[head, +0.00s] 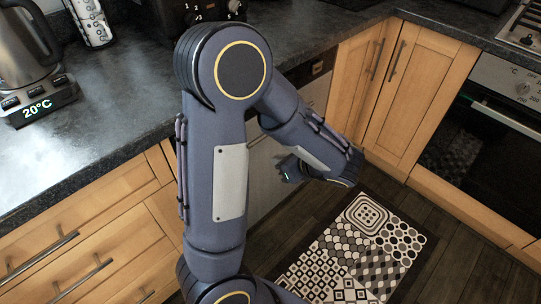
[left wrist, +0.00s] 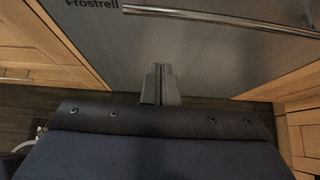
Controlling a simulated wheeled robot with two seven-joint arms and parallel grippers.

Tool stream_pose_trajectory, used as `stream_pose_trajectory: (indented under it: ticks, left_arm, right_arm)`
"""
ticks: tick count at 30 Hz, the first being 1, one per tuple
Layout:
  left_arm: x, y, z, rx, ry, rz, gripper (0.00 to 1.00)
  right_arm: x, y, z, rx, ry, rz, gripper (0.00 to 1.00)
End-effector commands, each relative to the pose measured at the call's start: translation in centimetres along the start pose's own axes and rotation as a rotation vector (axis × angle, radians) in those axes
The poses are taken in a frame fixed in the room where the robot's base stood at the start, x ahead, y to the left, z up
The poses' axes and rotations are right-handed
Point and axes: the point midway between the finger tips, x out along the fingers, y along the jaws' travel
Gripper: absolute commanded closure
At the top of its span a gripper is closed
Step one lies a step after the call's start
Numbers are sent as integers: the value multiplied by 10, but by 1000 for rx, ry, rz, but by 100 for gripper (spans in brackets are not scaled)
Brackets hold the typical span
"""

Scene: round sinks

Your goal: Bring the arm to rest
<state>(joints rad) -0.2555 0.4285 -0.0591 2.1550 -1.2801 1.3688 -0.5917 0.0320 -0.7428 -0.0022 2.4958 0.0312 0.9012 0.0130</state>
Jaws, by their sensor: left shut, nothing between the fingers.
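My left arm is folded in front of the counter in the head view, with its elbow raised high. My left gripper (head: 288,170) hangs low in front of the lower cupboards, partly hidden behind my own forearm. In the left wrist view the two fingers of the left gripper (left wrist: 161,86) are together, with nothing between them. They point towards a grey appliance front (left wrist: 205,50) marked "Frostrell". My right gripper is not in view.
A dark counter (head: 110,120) runs along the left and back, with a kettle (head: 22,50) on it. Wooden drawers (head: 85,255) are at left, an oven (head: 490,125) at right. A patterned mat (head: 360,250) lies on the floor.

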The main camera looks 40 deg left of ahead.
Motion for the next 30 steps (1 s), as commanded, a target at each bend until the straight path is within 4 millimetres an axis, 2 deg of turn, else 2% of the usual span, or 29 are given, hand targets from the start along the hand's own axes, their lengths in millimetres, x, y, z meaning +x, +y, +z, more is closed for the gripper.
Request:
stream_pose_trajectory:
  ticks: [1,3,9,20,23,25,30]
  left_arm:
    - [-14,-1,4,1,1,-4,100]
    - [-28,-1,4,1,1,-4,100]
    - [-52,0,5,1,1,0,100]
    - [-57,5,6,-25,22,14,100]
    - [-53,24,10,-132,111,65,100]
    - [-52,45,12,-267,220,127,100]
    - [-67,100,1,-721,564,322,100]
  right_arm:
    - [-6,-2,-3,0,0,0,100]
    - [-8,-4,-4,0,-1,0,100]
    - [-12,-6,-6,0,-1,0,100]
    - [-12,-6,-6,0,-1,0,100]
    - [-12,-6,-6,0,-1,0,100]
    - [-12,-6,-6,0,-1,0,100]
    - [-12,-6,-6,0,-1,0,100]
